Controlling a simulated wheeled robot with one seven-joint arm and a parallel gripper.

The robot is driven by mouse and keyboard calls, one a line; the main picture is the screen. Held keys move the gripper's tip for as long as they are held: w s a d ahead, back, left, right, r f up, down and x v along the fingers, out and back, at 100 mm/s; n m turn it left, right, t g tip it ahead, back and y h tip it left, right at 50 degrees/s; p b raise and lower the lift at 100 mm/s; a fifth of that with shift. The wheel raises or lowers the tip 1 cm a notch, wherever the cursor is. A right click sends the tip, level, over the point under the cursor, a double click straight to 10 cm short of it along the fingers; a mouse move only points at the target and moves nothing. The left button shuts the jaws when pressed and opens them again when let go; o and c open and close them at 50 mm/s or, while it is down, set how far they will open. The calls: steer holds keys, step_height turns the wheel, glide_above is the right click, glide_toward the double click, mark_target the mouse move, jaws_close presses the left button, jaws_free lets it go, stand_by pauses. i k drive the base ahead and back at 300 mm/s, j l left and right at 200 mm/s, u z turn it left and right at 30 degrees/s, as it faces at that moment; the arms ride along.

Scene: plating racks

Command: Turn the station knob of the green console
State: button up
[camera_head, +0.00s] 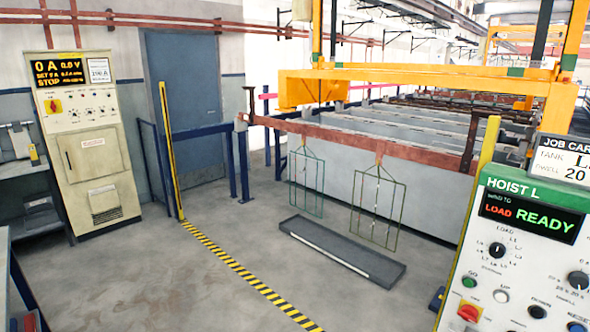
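The green console (470,232) stands at the right edge, its light panel headed HOIST L and partly cut off by the frame. Its black display (531,216) reads SEND TO, LOAD and READY. A second black knob (578,280) sits at the far right with other labels. My gripper is not in view.
Several buttons and a red switch (469,313) lie below the knobs. A job card (563,160) stands above the console. Behind are tanks, a hanging rack (377,206) and a grey floor tray (342,251). A cream cabinet (88,150) stands left. The striped floor line borders clear floor.

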mark_target(497, 250)
steer(key=z, duration=1.45)
